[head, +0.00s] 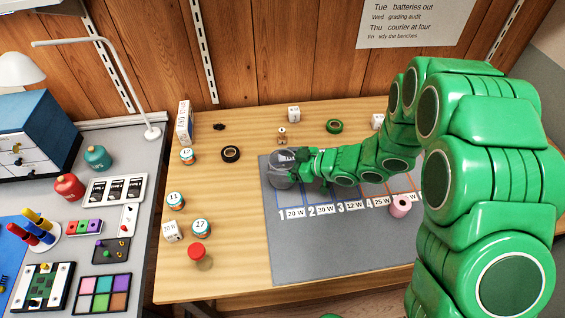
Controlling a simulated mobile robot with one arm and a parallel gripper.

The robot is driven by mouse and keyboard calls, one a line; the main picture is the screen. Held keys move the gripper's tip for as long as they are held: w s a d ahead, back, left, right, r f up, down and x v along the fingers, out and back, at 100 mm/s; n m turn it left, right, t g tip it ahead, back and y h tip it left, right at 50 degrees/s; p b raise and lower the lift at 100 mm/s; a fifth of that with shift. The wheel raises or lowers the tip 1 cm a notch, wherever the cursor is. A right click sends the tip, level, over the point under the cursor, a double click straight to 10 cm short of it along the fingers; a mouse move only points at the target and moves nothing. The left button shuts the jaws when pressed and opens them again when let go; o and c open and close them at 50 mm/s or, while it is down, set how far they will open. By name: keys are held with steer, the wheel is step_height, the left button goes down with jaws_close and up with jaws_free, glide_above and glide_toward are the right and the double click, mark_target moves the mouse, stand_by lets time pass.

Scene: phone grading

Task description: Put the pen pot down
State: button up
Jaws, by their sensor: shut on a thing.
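The pen pot (279,180) looks like a dark grey, partly see-through cup. It is upright at the left end of the grey mat (330,245), near the top of the square numbered 1. My green gripper (297,163) reaches in from the right and is shut on the pot. The fingers are small here and partly hide the pot's right side. I cannot tell whether the pot's base touches the mat.
A pink roll (400,206) stands on the mat's right part. The mat's front is clear.

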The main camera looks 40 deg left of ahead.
steer(key=shift+f, duration=0.15)
steer(key=o, duration=0.9)
steer(key=shift+c, duration=0.2)
steer(key=shift+w+d+r, duration=0.1)
steer(key=shift+d+r, duration=0.1)
steer(key=shift+r, duration=0.05)
steer(key=v, duration=1.1)
steer(key=shift+d, duration=0.25)
